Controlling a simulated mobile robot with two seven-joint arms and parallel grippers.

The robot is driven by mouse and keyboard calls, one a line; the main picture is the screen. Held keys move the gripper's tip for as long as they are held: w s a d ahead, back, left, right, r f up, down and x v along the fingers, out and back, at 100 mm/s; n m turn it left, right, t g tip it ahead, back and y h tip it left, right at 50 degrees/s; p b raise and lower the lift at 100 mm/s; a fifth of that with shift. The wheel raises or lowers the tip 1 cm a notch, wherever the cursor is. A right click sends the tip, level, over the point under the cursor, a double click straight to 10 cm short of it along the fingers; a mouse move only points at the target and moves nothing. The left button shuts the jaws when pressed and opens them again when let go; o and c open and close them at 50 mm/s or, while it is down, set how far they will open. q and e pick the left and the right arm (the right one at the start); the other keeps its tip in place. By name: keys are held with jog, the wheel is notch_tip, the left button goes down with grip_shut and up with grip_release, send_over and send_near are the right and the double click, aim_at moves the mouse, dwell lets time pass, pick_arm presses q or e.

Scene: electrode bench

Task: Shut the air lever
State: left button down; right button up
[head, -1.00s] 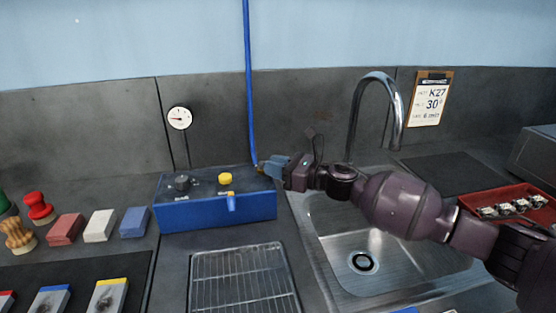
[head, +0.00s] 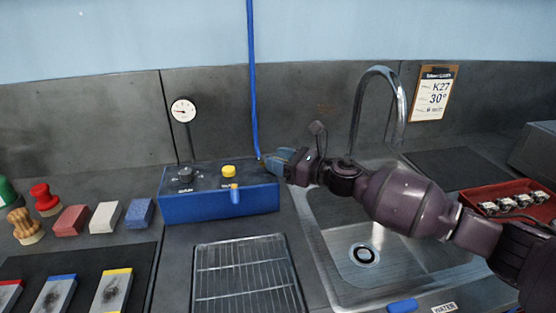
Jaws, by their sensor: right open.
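A blue box (head: 218,206) with a dark knob (head: 184,174) and a yellow cap (head: 229,171) stands at the back of the bench. A blue hose (head: 253,90) comes down the wall to the box's back right corner. My right gripper (head: 274,160) is open beside the hose's lower end, at that corner. Blue shows at its fingertips; I cannot tell whether part of this is the air lever or only the fingers. The gripper hides part of the corner, and contact is unclear. My left gripper is not in view.
A sink (head: 345,232) with a tall curved tap (head: 361,95) lies right of the box, under my right arm. A wire rack (head: 246,277) lies in front of the box. A round gauge (head: 183,110) stands behind it. Coloured blocks (head: 105,217) sit left.

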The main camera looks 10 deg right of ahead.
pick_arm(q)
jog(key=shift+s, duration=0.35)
pick_arm(e)
jog(key=v, duration=1)
jog(key=shift+s, duration=0.2)
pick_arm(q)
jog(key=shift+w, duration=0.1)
pick_arm(e)
jog(key=shift+d, duration=0.15)
